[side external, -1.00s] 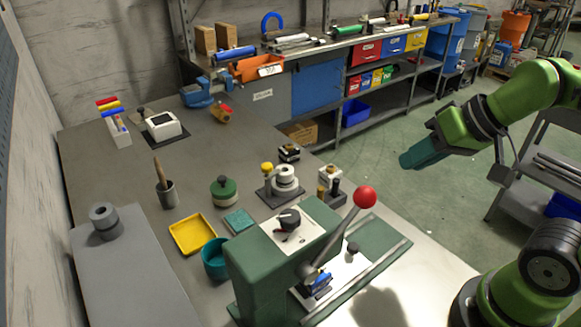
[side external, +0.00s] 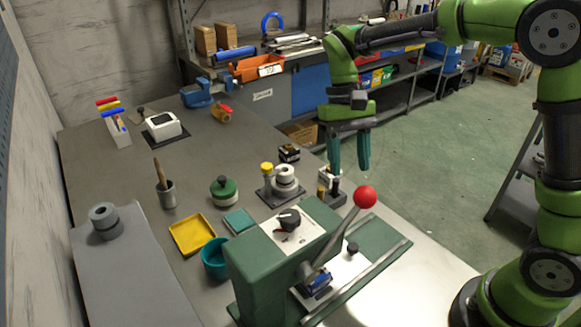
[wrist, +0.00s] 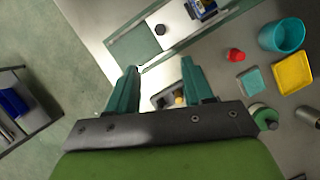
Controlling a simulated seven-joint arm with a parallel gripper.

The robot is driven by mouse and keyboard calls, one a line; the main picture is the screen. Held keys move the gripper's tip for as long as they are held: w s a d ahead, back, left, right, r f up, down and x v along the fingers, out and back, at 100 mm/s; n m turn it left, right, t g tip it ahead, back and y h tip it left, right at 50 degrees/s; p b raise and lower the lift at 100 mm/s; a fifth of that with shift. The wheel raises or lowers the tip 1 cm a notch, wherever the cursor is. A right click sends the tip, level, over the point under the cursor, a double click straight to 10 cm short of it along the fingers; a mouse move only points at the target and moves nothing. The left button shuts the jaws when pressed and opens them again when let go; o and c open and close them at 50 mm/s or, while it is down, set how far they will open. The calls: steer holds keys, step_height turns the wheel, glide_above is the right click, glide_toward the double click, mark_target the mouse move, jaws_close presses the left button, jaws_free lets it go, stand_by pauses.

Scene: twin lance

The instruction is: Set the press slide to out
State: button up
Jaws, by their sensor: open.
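The green press (side external: 270,262) stands at the front of the bench, its lever with a red knob (side external: 365,196) leaning up to the right. Its pale slide plate (side external: 342,270), with a black knob (side external: 352,248), lies on the green railed base. A blue piece (side external: 319,283) sits by the press head. In the wrist view the black knob (wrist: 160,30) and the blue piece (wrist: 203,8) show at the top. My gripper (side external: 349,172) points down, open and empty, above and behind the press. Its teal fingers (wrist: 159,66) are apart from the slide.
A small fixture (side external: 329,188) stands below my fingers. A white-and-yellow fixture (side external: 283,182), a green-lidded pot (side external: 223,189), a yellow tray (side external: 205,236) and a teal cup (side external: 213,262) stand left of and behind the press. The raised lever stands beside the slide.

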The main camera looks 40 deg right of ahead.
mark_target(354, 245)
steer(key=x, duration=1.6)
steer(key=shift+s+a+f, duration=0.15)
steer(key=shift+s+f, duration=0.15)
jaws_close()
